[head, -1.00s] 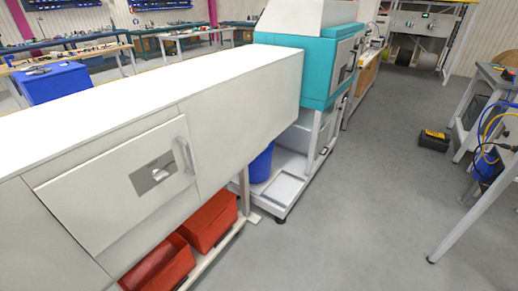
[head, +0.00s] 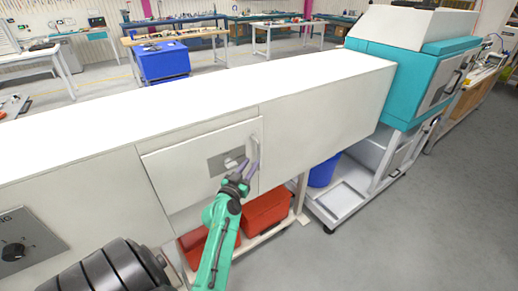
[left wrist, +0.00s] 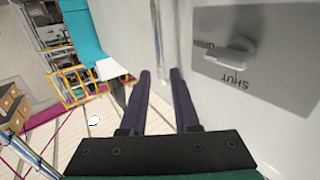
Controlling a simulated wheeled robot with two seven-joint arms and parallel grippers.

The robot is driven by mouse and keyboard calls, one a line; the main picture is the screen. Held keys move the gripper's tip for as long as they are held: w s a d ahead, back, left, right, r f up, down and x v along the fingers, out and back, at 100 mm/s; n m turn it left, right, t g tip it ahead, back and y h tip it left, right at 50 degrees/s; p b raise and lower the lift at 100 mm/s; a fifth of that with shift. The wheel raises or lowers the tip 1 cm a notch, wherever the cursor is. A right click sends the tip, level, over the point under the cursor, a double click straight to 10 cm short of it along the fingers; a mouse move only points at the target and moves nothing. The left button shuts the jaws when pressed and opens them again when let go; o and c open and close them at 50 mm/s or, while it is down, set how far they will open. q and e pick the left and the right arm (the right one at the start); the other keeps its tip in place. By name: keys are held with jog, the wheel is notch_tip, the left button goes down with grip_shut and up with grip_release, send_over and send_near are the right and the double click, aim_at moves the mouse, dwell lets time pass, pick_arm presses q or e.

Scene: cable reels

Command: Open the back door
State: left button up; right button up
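The door (head: 180,178) is a white panel in the side of the long white machine, and it looks closed. It has a pale upright bar handle (head: 254,148) at its right edge and a grey plate with a latch knob (head: 232,162). In the left wrist view the handle (left wrist: 157,35) stands ahead of the fingertips, roughly in line with the gap. The knob (left wrist: 232,55) there sits on a plate reading "SHUT". My left gripper (head: 247,168) is open and empty, close to the handle; contact cannot be told. My right gripper is not in view.
Red bins (head: 268,208) stand on a low frame under the machine. A teal machine (head: 418,75) and a blue bin (head: 322,170) are to the right. A grey panel with a dial (head: 22,245) is at lower left. Grey floor at lower right is clear.

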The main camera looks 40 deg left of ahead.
aim_at(258, 153)
pick_arm(q)
jog(key=x, duration=0.8)
jog(key=shift+f+p, duration=0.1)
jog(key=shift+p, duration=0.3)
jog(key=shift+s, duration=0.1)
grip_shut()
dwell(0.5)
